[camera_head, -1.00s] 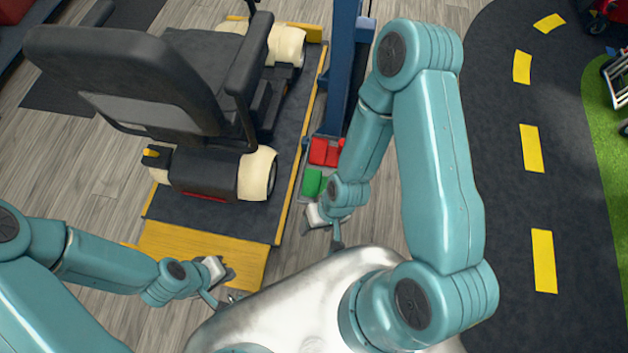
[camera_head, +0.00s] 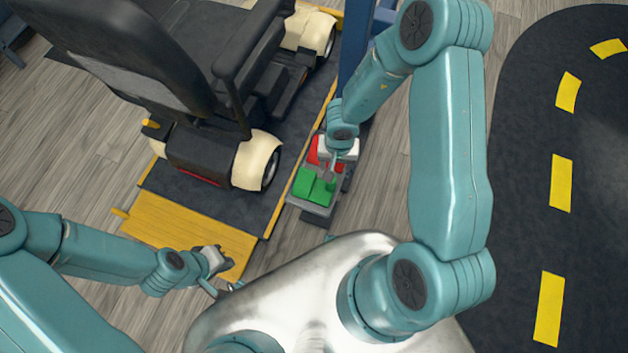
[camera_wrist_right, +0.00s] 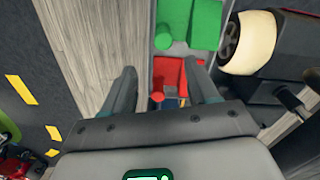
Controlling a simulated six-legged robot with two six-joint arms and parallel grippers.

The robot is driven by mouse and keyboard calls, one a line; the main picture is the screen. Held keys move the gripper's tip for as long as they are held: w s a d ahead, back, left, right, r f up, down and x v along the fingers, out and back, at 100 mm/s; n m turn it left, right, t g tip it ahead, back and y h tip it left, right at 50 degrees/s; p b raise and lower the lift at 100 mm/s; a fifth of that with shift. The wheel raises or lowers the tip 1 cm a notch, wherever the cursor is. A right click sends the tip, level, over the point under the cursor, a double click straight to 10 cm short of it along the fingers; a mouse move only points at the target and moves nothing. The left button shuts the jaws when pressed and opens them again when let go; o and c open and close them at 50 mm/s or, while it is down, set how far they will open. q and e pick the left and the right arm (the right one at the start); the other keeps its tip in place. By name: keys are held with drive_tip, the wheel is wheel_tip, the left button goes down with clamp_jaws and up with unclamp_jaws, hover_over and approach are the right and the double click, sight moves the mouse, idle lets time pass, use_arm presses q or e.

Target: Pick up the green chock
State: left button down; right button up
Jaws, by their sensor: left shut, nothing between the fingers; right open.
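The green chock (camera_head: 312,187) sits on a grey tray beside the scooter platform. A red chock (camera_head: 318,155) sits just behind it. My right gripper (camera_head: 331,174) is over the chocks, open and empty, and partly covers them. In the right wrist view the green chock (camera_wrist_right: 190,22) is beyond the fingertips, with a round green knob on its left. The red chock (camera_wrist_right: 172,76) shows between the spread fingers of my right gripper (camera_wrist_right: 165,78). I cannot tell the exact height gap. My left gripper (camera_head: 222,275) is shut and empty near the yellow ramp.
A black scooter (camera_head: 205,150) with cream wheel covers stands on the dark platform left of the chocks. A blue post (camera_head: 358,45) rises behind the tray (camera_head: 309,207). A yellow ramp (camera_head: 185,235) is at the platform's front.

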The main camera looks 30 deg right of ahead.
sight(314, 186)
wheel_tip(314, 186, down, 6)
drive_tip(key=b, duration=0.3)
drive_tip(key=shift+w+a+f, duration=0.1)
drive_tip(key=shift+a+f, duration=0.1)
drive_tip(key=shift+f, duration=0.2)
drive_tip(key=f+b, duration=0.4)
drive_tip(key=f, duration=0.1)
drive_tip(key=shift+a+f, duration=0.15)
drive_tip(key=shift+a, duration=0.05)
use_arm(q)
wheel_tip(314, 186, down, 9)
drive_tip(key=shift+w+a+r, duration=0.15)
drive_tip(key=shift+a, duration=0.05)
use_arm(e)
drive_tip(key=shift+c, duration=0.9)
clamp_jaws()
